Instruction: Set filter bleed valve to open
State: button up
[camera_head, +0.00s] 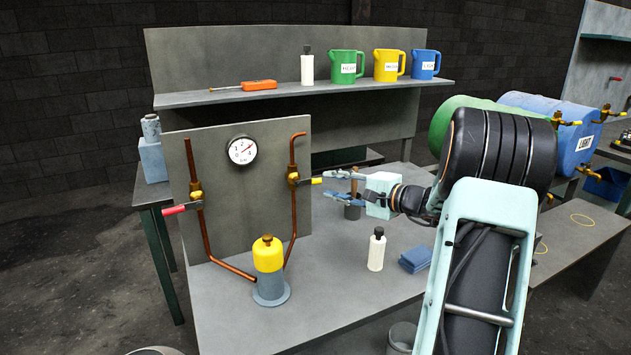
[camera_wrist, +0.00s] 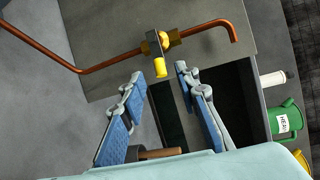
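A brass valve (camera_head: 293,180) sits on the right copper pipe of the upright panel. Its lever (camera_head: 316,181) has a yellow end and points right, toward my gripper. My gripper (camera_head: 327,185) is open and empty, just right of the lever. In the wrist view, the yellow lever end (camera_wrist: 160,68) lies at the mouth between my open fingertips (camera_wrist: 159,76); I see no finger closed on it. A second valve (camera_head: 196,195) on the left pipe has a red-ended lever (camera_head: 174,209) pointing left. A yellow-topped filter canister (camera_head: 268,254) stands below, between the pipes. No label names either valve.
A pressure gauge (camera_head: 242,150) is on the panel. A white bottle (camera_head: 376,250), blue cloth (camera_head: 416,259) and dark cup (camera_head: 353,209) with a wooden handle stand on the bench near my arm. The shelf behind holds jugs (camera_head: 347,67). The bench front is clear.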

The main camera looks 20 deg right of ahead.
aim_at(318, 182)
jog(key=x, duration=0.6)
jog(key=shift+w+a+p, duration=0.15)
jog(key=shift+w+p, duration=0.2)
jog(key=shift+p, duration=0.05)
grip_shut()
